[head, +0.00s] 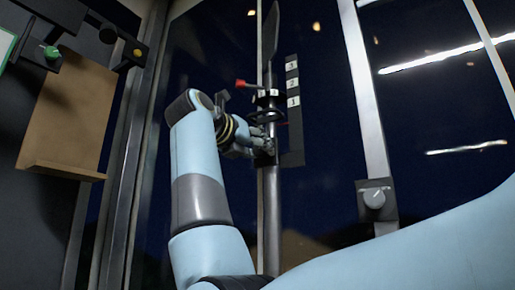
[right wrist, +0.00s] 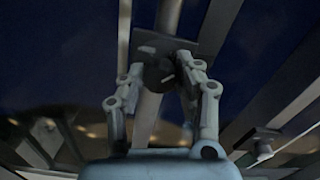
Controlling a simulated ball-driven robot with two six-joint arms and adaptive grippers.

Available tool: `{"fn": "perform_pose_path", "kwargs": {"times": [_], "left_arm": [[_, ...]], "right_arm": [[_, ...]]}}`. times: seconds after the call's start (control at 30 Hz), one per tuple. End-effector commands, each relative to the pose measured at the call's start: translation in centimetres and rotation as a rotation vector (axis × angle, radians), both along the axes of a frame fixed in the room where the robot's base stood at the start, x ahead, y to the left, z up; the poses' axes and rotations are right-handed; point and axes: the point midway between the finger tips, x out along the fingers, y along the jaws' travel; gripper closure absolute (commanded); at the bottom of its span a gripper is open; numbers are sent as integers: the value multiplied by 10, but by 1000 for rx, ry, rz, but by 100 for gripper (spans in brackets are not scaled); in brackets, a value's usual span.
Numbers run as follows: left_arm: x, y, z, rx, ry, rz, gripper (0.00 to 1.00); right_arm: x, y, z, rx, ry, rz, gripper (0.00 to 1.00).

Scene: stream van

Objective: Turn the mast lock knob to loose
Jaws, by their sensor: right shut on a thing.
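The mast (head: 271,205) is a dark upright pole in the middle of the head view. My right gripper (head: 262,146) is at a small fixture on the mast, below a black collar. In the right wrist view, my right gripper (right wrist: 160,80) has its fingers on both sides of a dark round knob (right wrist: 158,74) and is shut on it. The knob has a pale pointer line and sits on a dark plate (right wrist: 180,46) with small pale marks too blurred to read. The fingers mostly hide this knob in the head view. My left gripper is out of view.
A red-tipped lever (head: 242,84) sticks out left above my gripper. A strip (head: 292,130) numbered 1 to 3 stands right of the mast. Another grey knob (head: 375,198) is on the right post. A brown board (head: 68,115) and a green knob (head: 51,53) are at left.

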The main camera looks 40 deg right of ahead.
Motion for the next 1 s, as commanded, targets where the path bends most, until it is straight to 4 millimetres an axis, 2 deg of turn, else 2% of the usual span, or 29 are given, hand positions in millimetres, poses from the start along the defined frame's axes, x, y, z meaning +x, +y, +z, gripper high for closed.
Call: {"fn": "perform_pose_path", "kwargs": {"times": [0.37, 1.0], "left_arm": [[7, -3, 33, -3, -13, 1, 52], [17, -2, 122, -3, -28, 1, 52]], "right_arm": [[0, 1, 4, -80, 200, 1, 99], [1, 1, 5, -313, 762, 2, 99]]}}
